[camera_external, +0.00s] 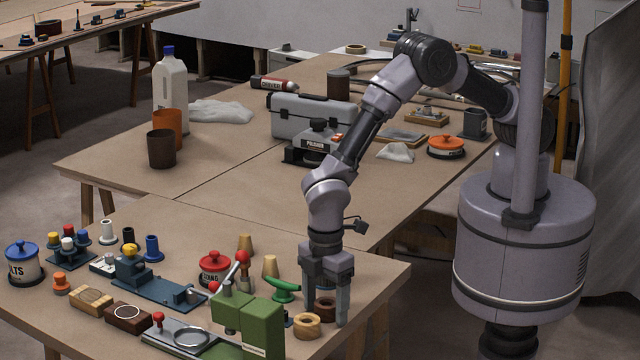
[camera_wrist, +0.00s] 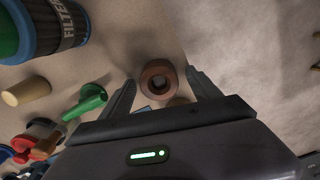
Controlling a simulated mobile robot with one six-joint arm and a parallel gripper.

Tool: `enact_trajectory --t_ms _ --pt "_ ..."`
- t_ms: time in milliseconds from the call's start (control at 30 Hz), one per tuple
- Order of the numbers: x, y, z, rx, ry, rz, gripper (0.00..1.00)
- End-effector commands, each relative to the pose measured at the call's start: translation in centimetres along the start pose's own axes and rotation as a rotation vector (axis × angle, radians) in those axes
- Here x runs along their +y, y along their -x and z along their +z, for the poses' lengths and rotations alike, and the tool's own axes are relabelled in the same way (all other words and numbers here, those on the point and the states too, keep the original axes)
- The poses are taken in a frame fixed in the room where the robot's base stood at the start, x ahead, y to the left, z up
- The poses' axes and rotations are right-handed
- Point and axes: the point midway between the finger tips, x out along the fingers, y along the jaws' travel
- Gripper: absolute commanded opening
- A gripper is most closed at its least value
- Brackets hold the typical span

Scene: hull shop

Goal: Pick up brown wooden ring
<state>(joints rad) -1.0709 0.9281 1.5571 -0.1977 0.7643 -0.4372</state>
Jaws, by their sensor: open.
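The brown wooden ring (camera_external: 326,315) lies on the front table near its right side, and shows whole in the wrist view (camera_wrist: 158,67). A paler tan ring (camera_external: 307,335) lies beside it, nearer the front edge; in the wrist view this tan ring (camera_wrist: 178,101) is mostly hidden by my gripper. My gripper (camera_external: 325,317) points down over the brown ring, open and empty. In the wrist view the brown ring sits between the two fingertips (camera_wrist: 160,77). I cannot tell whether the fingertips are level with it or still above it.
A green hook-like handle (camera_external: 282,292) lies just left of my gripper. A green press (camera_external: 262,327) with red knobs stands at the front left.

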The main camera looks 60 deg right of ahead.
Motion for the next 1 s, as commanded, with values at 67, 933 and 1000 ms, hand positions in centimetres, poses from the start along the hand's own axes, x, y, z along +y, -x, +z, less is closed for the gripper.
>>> enact_trajectory --t_ms 67,933,1000 --pt "0.0 -0.1 -0.1 0.002 0.0 0.0 0.72" --pt "0.0 1.8 -0.1 0.003 0.0 0.001 0.06" --pt "0.0 2.8 -0.1 0.003 0.0 0.001 0.06"
